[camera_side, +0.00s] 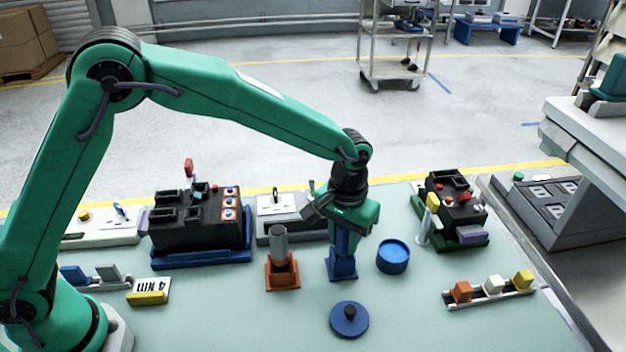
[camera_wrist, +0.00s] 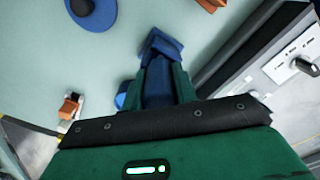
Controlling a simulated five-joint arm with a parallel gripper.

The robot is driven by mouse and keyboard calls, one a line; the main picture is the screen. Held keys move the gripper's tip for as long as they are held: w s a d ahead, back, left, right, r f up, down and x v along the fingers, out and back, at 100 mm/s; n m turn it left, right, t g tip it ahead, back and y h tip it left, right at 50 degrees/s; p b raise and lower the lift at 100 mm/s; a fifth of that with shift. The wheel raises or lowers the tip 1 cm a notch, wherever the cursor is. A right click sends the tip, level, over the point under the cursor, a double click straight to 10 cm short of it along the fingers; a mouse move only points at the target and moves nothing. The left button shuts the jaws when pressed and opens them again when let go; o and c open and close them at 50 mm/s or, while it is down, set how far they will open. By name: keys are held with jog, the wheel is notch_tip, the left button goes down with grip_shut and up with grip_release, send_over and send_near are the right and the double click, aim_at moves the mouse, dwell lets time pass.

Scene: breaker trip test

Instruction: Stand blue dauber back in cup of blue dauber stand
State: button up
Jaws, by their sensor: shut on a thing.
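My gripper (camera_side: 343,222) points down and is shut on the blue dauber (camera_side: 341,242), which stands about upright below the fingers. The blue dauber stand (camera_side: 342,272) is on the mat directly under it. The dauber's lower end meets the stand's cup in the side view; I cannot tell how deep it sits or whether it rests on the bottom. In the wrist view the dauber (camera_wrist: 158,92) shows between my green fingers, with the blue stand (camera_wrist: 162,44) just beyond it. The inside of the cup is hidden.
An orange stand with a grey dauber (camera_side: 279,240) is close on the left. A blue round pot (camera_side: 393,259) is close on the right. A blue lid with a dark knob (camera_side: 349,322) lies in front. Black breaker units (camera_side: 197,225) stand behind to both sides.

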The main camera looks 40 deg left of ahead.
jog(key=shift+f, duration=0.1)
jog(key=o, duration=1.1)
jog(key=shift+c, duration=0.2)
jog(key=shift+r, duration=3.95)
